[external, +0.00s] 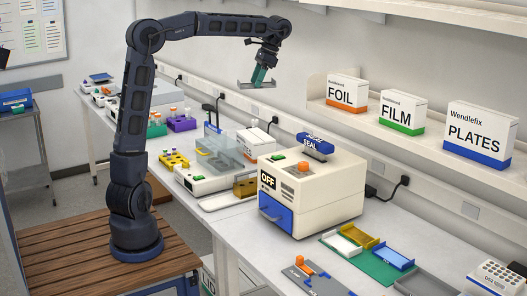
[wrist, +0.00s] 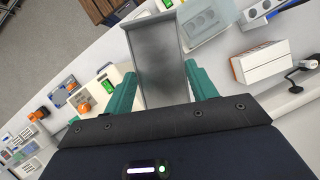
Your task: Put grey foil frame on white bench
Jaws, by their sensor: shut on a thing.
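The grey foil frame (external: 256,85) is a shallow tray-like piece with raised edges, held in the air above the bench. In the wrist view the grey foil frame (wrist: 158,65) fills the space between the two teal fingers. My gripper (external: 262,76) is shut on it, with the fingers on its two sides in the wrist view (wrist: 160,88). The white bench (external: 225,221) runs along the wall below, with its surface well under the frame.
A cream sealing machine (external: 328,190) with an orange knob stands mid-bench. A clear-covered device (external: 207,160) stands to its left. A green mat (external: 345,252) with coloured frames lies at right. A shelf (external: 345,115) carries boxes. Bare bench shows right of the machine.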

